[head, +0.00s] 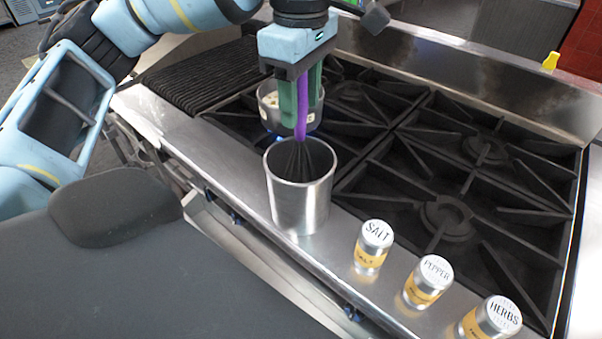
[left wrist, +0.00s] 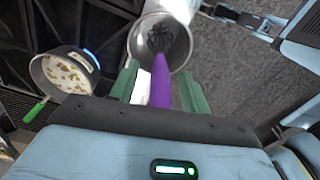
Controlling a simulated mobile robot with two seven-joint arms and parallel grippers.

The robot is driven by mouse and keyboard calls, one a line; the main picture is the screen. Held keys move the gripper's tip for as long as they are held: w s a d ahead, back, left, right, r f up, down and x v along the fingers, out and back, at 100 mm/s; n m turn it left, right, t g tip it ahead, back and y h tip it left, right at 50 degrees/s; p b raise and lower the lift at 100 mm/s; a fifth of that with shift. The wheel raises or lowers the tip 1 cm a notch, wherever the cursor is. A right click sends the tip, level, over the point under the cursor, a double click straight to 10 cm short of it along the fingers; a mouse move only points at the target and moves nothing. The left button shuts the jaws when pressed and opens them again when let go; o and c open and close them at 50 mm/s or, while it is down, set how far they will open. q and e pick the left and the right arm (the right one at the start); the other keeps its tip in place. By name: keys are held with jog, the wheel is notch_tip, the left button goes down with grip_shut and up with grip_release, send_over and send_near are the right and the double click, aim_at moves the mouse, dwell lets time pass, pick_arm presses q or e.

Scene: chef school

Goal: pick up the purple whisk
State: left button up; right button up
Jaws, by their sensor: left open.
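The whisk with a purple handle (head: 301,106) stands upright in a metal canister (head: 300,205) on the front ledge of the stove. Its dark wires reach down into the canister, and their lower ends are hidden in the head view. My left gripper (head: 301,112) points down over the canister with its green fingers around the handle. In the left wrist view the purple handle (left wrist: 161,88) lies between the open fingers of the left gripper (left wrist: 164,85), and the wires show inside the canister (left wrist: 181,45). My right gripper is not in view.
A pot with pale food (head: 268,105) stands on the stove behind the canister; its green handle (left wrist: 34,112) shows in the left wrist view. Salt (head: 371,247), pepper (head: 428,282) and herbs (head: 489,319) shakers line the ledge to the right. Black grates (head: 470,150) cover the stove.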

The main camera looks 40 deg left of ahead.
pick_arm(q)
jog(key=shift+f, duration=0.1)
jog(key=shift+c, duration=0.4)
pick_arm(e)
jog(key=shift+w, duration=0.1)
pick_arm(q)
jog(key=c, duration=0.5)
grip_shut()
